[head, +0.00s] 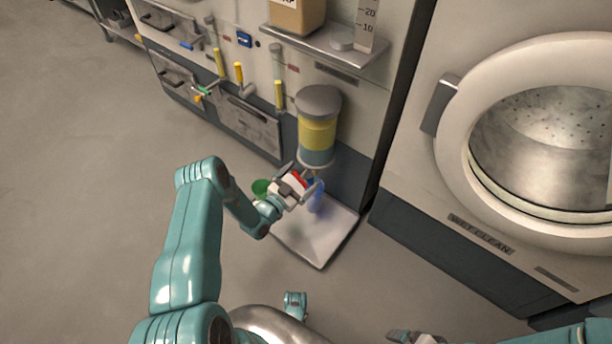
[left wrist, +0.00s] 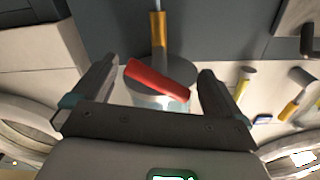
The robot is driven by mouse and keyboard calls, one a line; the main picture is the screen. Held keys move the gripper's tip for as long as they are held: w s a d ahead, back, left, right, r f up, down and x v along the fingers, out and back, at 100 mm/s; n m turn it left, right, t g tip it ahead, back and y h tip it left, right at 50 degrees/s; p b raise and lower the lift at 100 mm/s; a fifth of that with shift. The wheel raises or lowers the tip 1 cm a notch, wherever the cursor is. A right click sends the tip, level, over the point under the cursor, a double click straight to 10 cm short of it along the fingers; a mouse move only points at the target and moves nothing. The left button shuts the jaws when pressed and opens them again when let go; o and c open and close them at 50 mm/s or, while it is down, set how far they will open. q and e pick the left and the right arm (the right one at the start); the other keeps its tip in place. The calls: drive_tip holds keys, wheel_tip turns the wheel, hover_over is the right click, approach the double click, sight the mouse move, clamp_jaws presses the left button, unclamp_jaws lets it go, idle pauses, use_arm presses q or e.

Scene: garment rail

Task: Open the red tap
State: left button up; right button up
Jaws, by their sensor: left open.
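The red tap (head: 299,179) sits below a tank (head: 317,130) with yellow and blue-grey bands and a grey lid. In the head view my left gripper (head: 305,186) is at the tap and partly covers it. In the left wrist view the tap's red bar handle (left wrist: 157,80) lies slanted between the two spread fingers of my left gripper (left wrist: 160,72). Gaps show on both sides of the handle, so the fingers seem apart from it. A grey part at the bottom edge of the head view looks like my right gripper (head: 415,337); its jaws are unclear.
Yellow-handled levers (head: 239,73) line the panel. A washer door (head: 450,150) is at right. Open floor lies left.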

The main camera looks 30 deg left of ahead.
sight(306, 173)
use_arm(q)
drive_tip(key=shift+w+d+b, duration=0.15)
drive_tip(key=shift+w+b, duration=0.15)
drive_tip(key=shift+w, duration=1.15)
